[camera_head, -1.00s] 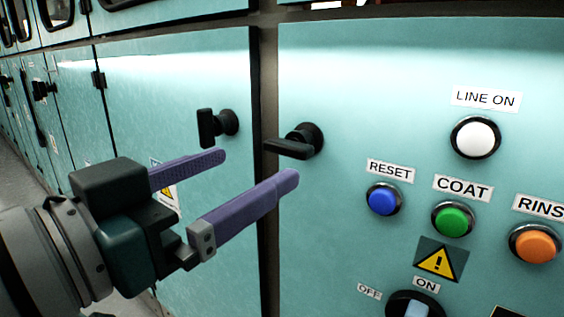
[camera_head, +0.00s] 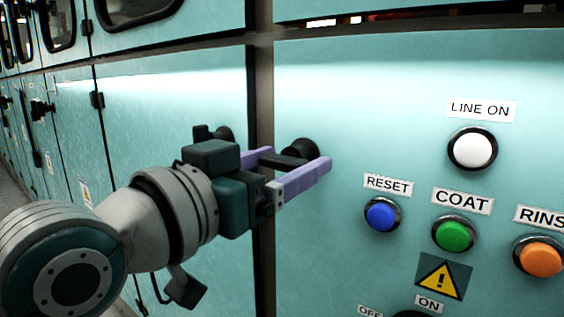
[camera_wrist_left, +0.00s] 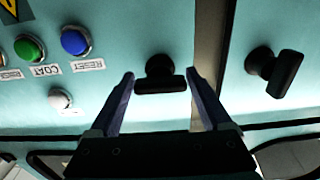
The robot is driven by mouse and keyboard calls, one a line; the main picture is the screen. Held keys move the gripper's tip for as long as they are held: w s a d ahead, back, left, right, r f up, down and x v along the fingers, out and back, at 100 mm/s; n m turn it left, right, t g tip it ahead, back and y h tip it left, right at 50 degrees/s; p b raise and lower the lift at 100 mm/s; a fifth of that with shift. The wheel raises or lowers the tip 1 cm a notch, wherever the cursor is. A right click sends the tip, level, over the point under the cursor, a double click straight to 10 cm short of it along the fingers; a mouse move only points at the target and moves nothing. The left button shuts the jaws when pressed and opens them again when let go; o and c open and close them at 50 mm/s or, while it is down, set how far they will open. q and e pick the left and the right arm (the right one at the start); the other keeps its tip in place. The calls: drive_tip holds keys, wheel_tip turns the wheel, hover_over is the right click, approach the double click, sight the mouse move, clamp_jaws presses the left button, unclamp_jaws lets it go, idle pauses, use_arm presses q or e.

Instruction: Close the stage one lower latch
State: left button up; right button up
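Two black latch handles show on the teal cabinet fronts, one each side of a dark vertical post. The right-hand latch (camera_head: 297,152) has its bar lying level, its tip toward the post; it also shows in the left wrist view (camera_wrist_left: 160,80). My left gripper (camera_head: 300,158) is open around this bar, one purple finger on each side; in the left wrist view (camera_wrist_left: 159,75) the fingers sit close to the bar's ends. Contact cannot be told. The left-hand latch (camera_head: 221,134), partly hidden behind my gripper, also shows in the left wrist view (camera_wrist_left: 275,72). My right gripper is out of view.
Right of the latch are a blue reset button (camera_head: 382,215), a green coat button (camera_head: 454,233), an orange button (camera_head: 540,258) and a white line-on button (camera_head: 472,149). The dark post (camera_head: 264,270) runs below my gripper. The panel above the latch is clear.

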use_arm(q)
drive_tip(key=c, duration=1)
drive_tip(key=n+p, duration=0.2)
drive_tip(key=n, duration=0.1)
drive_tip(key=shift+r+n, duration=0.1)
drive_tip(key=shift+n, duration=0.2)
drive_tip(key=n+p, duration=0.1)
drive_tip(key=n, duration=0.2)
drive_tip(key=shift+n, duration=0.3)
drive_tip(key=n+p, duration=0.1)
drive_tip(key=n, duration=0.9)
drive_tip(key=shift+n, duration=0.3)
